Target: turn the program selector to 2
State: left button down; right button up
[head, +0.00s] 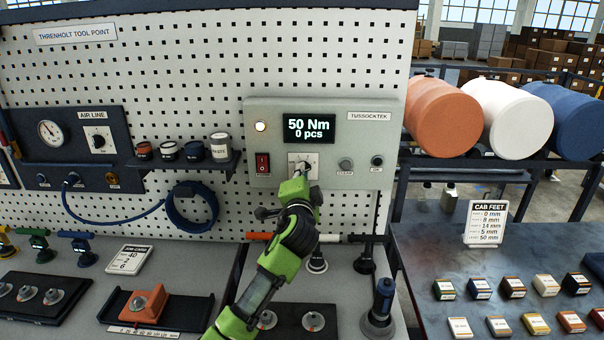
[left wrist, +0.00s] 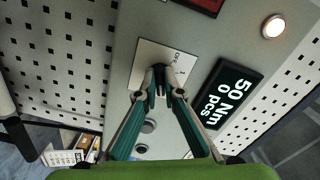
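The program selector is a dark knob on a pale square plate (head: 312,160) on the front of the grey Tussocktek controller (head: 345,108). My left gripper (head: 301,174) reaches up to it from below and covers most of the knob in the head view. In the left wrist view the fingertips (left wrist: 159,88) close on both sides of the knob (left wrist: 158,72), in front of its plate (left wrist: 150,52). The knob's pointer and most dial marks are hidden or too small to read. The display (head: 308,128) reads "50 Nm, 0 pcs". My right gripper is not in view.
On the controller are a lit lamp (head: 260,126), a red rocker switch (head: 263,163) and two round buttons to the right of the selector. A shelf with jars (head: 194,151) is on the perforated panel to the left. Tools stand on the bench below.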

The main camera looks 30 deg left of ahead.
pick_arm(q)
jog(key=shift+d+n+b, duration=0.1)
jog(key=shift+n+b, duration=2.1)
jog(key=shift+n, duration=2.2)
jog(key=c, duration=2.2)
grip_release()
jog(key=shift+o, duration=0.2)
jog(key=shift+w, duration=0.1)
